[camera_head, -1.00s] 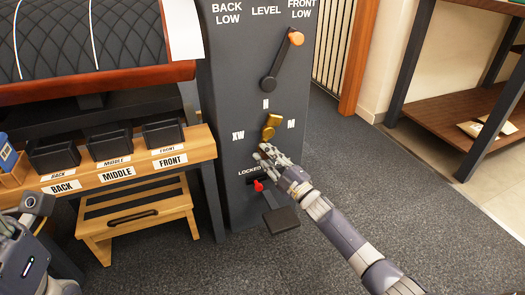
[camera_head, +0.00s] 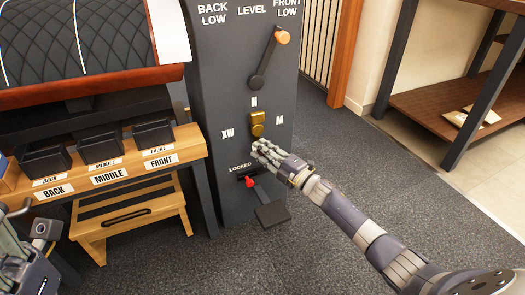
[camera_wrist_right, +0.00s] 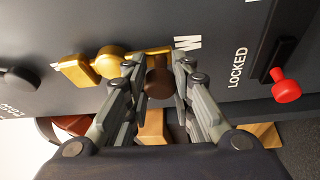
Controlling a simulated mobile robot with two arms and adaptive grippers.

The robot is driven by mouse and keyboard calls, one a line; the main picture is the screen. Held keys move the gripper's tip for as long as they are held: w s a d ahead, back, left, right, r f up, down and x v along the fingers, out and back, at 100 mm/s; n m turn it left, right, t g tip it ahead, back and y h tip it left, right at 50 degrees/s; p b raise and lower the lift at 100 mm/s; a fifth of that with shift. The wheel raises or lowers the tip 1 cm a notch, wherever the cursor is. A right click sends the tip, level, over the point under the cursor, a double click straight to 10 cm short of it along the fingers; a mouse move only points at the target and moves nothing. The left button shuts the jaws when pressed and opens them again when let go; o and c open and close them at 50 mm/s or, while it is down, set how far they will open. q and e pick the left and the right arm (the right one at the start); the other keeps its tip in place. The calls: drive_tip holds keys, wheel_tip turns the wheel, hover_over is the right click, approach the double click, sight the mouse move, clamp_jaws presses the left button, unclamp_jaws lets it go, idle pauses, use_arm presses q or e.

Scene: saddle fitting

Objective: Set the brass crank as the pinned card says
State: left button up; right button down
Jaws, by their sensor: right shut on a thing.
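The brass crank (camera_head: 257,124) is on the front of the dark column, among the marks N above, XW left and M right. Its brass block points up toward the N. In the right wrist view the crank (camera_wrist_right: 106,60) has a brown knob (camera_wrist_right: 158,80) between my fingers. My right gripper (camera_head: 258,148) is shut on that knob, just below the brass block. My left gripper (camera_head: 42,230) shows only in part at the left edge, and its fingers are unclear. No readable pinned card is in view.
Above the crank is a LEVEL lever (camera_head: 268,60) with an orange knob. Below is a red-knobbed lever (camera_head: 250,182) by the word LOCKED, with a dark pedal (camera_head: 271,213) under it. A wooden bench (camera_head: 190,150) with black bins stands left. Carpet to the right is clear.

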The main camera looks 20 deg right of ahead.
drive_tip(key=c, duration=1.3)
unclamp_jaws()
drive_tip(key=shift+c, duration=0.2)
drive_tip(key=v, duration=1.2)
